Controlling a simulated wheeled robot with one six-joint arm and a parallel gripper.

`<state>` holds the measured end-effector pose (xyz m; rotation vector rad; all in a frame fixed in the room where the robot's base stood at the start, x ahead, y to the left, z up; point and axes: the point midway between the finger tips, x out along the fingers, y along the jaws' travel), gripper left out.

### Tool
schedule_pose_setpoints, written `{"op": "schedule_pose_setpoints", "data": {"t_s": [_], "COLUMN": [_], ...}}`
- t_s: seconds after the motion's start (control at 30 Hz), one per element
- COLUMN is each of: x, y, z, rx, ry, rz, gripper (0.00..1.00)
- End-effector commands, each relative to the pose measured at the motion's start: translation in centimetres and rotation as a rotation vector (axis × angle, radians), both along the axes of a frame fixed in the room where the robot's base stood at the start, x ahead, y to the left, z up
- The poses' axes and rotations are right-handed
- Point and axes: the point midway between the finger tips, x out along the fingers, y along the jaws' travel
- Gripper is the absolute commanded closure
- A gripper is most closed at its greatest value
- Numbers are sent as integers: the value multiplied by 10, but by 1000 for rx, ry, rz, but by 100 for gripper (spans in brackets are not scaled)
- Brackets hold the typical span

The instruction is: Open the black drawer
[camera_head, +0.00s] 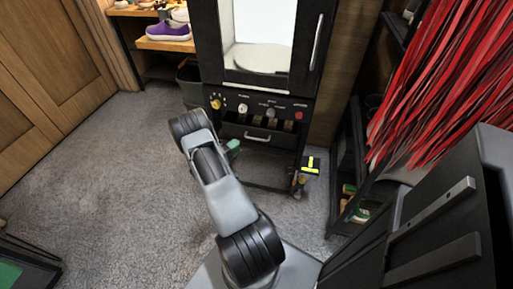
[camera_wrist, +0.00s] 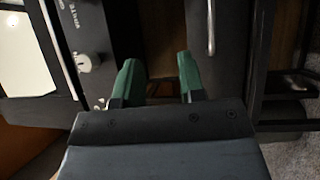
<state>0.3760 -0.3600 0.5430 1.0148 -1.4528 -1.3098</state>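The black drawer (camera_head: 282,140) is in the lower front of a black cabinet in the head view. It has a silver bar handle (camera_head: 257,138) and looks closed. In the wrist view the handle (camera_wrist: 211,26) is a bright bar at the upper right. My gripper (camera_head: 232,148) is left of and slightly below the handle in the head view, largely hidden behind my arm. In the wrist view my gripper (camera_wrist: 158,66) has two green fingers spread apart with nothing held between them. The handle lies beyond and to the right of the fingers, and no contact shows.
A control panel (camera_head: 270,106) with several knobs is above the drawer; one white knob (camera_wrist: 83,63) is left of my fingers. Red hanging strips (camera_head: 440,75) and a dark rack (camera_head: 345,195) are at the right. The grey carpet (camera_head: 100,190) is clear at the left.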

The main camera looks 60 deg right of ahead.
Motion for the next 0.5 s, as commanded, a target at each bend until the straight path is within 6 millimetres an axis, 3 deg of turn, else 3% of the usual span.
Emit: {"op": "schedule_pose_setpoints", "data": {"t_s": [0.03,0.2,0.33,0.5], "x": [-3,-6,-8,-10], "y": [-3,-8,-13,-33], "z": [-30,-73,-87,-87], "rx": [-18,-66,-79,-83], "ry": [3,-18,-29,-34], "rz": [32,128,161,170], "gripper": [63,63,63,63]}}
